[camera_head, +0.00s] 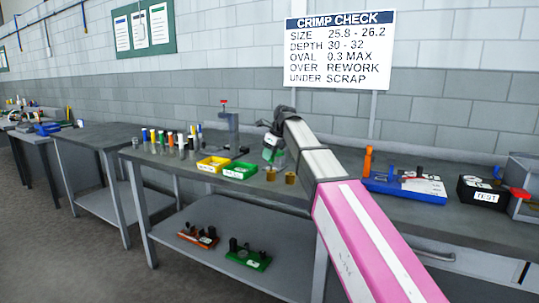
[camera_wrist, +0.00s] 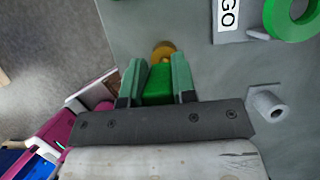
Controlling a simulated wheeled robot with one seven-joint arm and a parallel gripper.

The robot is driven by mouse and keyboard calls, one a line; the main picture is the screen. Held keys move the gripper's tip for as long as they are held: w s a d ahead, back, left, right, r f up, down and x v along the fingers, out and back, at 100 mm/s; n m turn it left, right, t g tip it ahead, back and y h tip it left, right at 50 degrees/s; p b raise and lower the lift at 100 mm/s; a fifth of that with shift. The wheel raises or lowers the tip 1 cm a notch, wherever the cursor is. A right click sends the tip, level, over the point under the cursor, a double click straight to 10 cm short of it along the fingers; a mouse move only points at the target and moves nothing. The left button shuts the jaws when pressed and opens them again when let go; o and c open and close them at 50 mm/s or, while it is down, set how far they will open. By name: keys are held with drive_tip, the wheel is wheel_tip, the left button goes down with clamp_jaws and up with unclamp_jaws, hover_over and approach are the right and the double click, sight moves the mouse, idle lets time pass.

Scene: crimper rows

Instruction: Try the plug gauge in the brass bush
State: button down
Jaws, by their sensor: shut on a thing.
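My gripper (camera_wrist: 157,78) is shut on a green block-like part, which I take to be the handle of the plug gauge (camera_wrist: 157,88). In the head view my gripper (camera_head: 272,150) is over the bench, just above two small brass bushes. One brass bush (camera_head: 271,174) is at the left and another brass bush (camera_head: 290,178) at the right. In the wrist view a brass bush (camera_wrist: 163,48) shows just beyond the fingertips, partly covered by the green part. The gauge's lower end is hidden, and I cannot tell whether it touches a bush.
A yellow tray (camera_head: 213,164) and a green tray (camera_head: 240,171) stand left of the bushes. Several coloured-topped plugs are in a row further left. A GO label (camera_wrist: 227,14) and a green ring (camera_wrist: 290,16) are nearby.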

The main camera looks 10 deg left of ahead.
drive_tip(key=shift+f, duration=1.3)
idle(1.1)
drive_tip(key=shift+r, duration=0.2)
idle(0.7)
drive_tip(key=shift+r, duration=3.4)
